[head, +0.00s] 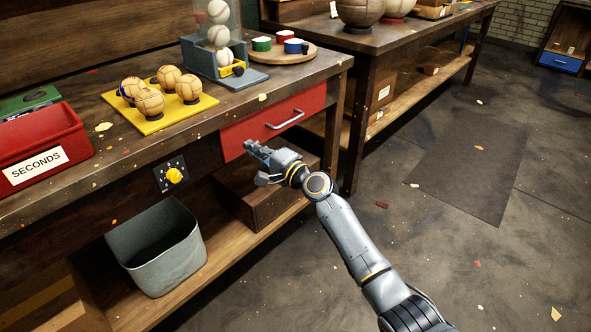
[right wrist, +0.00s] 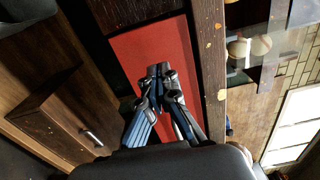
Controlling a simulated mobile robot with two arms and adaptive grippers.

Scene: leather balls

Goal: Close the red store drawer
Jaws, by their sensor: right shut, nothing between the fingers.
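The red store drawer (head: 262,128) is under the bench top, with a metal bar handle (head: 285,120) on its front. Its front looks about flush with the bench edge; I cannot tell if a small gap is left. My right gripper (head: 255,150) is shut and empty, just in front of the lower left part of the drawer front. In the right wrist view the red drawer front (right wrist: 150,45) lies behind the shut fingertips (right wrist: 162,72); I cannot tell if they touch it. My left gripper is not in view.
On the bench are a red bin (head: 40,140), a yellow ball board (head: 175,118), a ball dispenser (head: 225,72) and a round tray (head: 300,55). A yellow knob (head: 174,175) is left of the drawer. A grey bin (head: 155,250) stands below. The floor at right is open.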

